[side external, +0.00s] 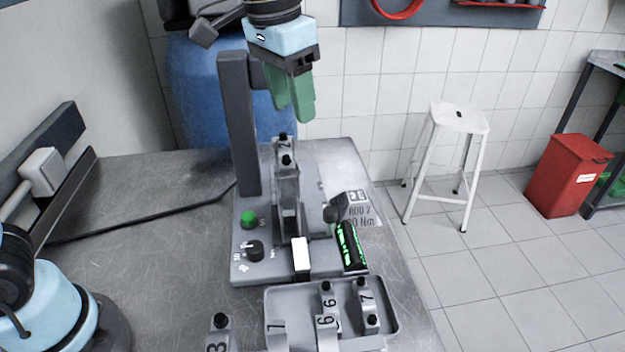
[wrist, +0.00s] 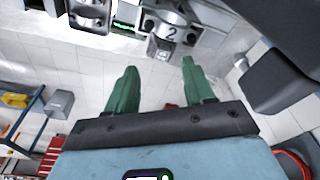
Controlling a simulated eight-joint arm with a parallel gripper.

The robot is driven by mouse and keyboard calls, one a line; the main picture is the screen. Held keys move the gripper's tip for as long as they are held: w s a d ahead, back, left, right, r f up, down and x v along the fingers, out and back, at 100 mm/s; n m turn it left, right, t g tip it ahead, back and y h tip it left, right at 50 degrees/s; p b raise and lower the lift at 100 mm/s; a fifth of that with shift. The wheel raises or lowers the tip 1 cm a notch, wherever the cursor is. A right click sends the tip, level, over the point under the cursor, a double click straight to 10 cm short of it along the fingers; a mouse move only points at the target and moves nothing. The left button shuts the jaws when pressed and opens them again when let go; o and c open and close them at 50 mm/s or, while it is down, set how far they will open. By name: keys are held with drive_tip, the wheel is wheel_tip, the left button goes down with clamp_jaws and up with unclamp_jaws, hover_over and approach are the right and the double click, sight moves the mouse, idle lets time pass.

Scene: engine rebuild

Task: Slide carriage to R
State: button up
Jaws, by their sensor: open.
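My gripper (side external: 292,112) has two green fingers spread apart and empty. It hangs above the far end of the grey fixture (side external: 245,270), beside its dark column (side external: 238,125). Its fingers also show in the wrist view (wrist: 159,66). A metal part (side external: 288,185) stands in the middle of the fixture below the fingers; the wrist view shows a metal part marked 2 (wrist: 172,19) beyond the fingertips, apart from them. A white block (side external: 301,252) sits at the fixture's near edge. I cannot tell which part is the carriage, and no R mark is readable.
The fixture carries a green button (side external: 248,217), a black knob (side external: 255,250) and a lit green display (side external: 351,246). A tray (side external: 395,320) of numbered metal caps lies in front, with a cap marked 3 (side external: 218,337) beside it. The bench's left side (side external: 140,240) is mostly clear except for a cable.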

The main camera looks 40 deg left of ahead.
drive_tip(key=m+g, duration=0.1)
drive_tip(key=g, duration=0.1)
hover_over(330, 209)
wheel_tip(330, 209, down, 2)
drive_tip(key=shift+y, duration=0.3)
wheel_tip(330, 209, down, 18)
drive_tip(key=shift+r, duration=0.2)
drive_tip(key=shift+c, duration=0.2)
clamp_jaws()
